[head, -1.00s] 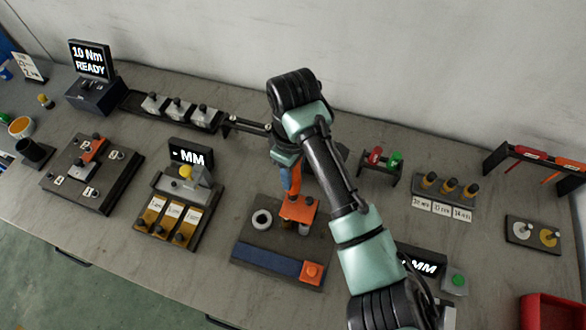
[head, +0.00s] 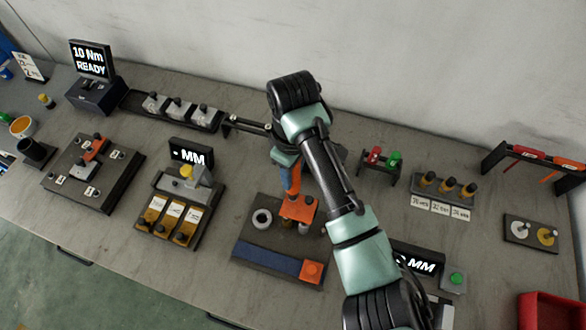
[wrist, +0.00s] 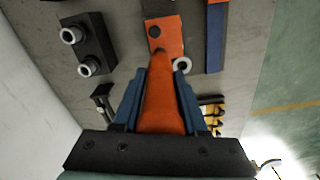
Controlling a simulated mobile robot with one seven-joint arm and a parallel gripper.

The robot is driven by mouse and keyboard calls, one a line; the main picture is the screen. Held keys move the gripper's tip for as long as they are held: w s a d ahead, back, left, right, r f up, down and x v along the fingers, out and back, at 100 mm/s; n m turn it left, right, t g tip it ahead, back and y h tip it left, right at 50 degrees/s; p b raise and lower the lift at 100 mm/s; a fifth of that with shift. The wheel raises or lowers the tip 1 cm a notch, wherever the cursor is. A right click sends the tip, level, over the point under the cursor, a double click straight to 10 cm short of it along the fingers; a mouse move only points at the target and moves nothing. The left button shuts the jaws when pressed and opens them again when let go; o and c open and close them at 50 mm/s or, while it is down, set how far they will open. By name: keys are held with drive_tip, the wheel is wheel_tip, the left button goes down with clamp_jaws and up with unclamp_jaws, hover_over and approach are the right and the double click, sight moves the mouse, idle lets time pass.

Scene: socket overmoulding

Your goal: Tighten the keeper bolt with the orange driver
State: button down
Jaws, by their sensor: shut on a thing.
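My gripper (wrist: 159,103) is shut on the orange driver (wrist: 161,110), whose handle lies between the blue fingers in the wrist view. In the head view the orange driver (head: 293,182) points down at an orange plate (head: 298,208) on a dark fixture base (head: 255,230). In the wrist view the driver's tip overlaps the orange plate (wrist: 165,33), next to a dark round hole in it. The keeper bolt cannot be made out under the driver's tip, and whether the tip touches the plate cannot be told.
The fixture base carries a pale ring (head: 262,218), a blue strip (head: 265,260) and an orange block (head: 311,271). A display reading "10 Nm READY" (head: 91,59) stands at the back left. A gauge block with three labelled slots (head: 172,221) is left of the fixture. Bare table lies between.

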drive_tip(key=shift+f+b, duration=0.5)
drive_tip(key=shift+f, duration=0.3)
idle(1.0)
drive_tip(key=shift+s+f, duration=0.2)
drive_tip(key=shift+f, duration=0.35)
idle(1.3)
drive_tip(key=shift+w+r+p, duration=0.15)
drive_tip(key=shift+r+p, duration=1.1)
drive_tip(key=shift+r, duration=0.1)
drive_tip(key=shift+w+r+p, duration=0.1)
drive_tip(key=shift+r+p, duration=1.1)
drive_tip(key=shift+r, duration=0.15)
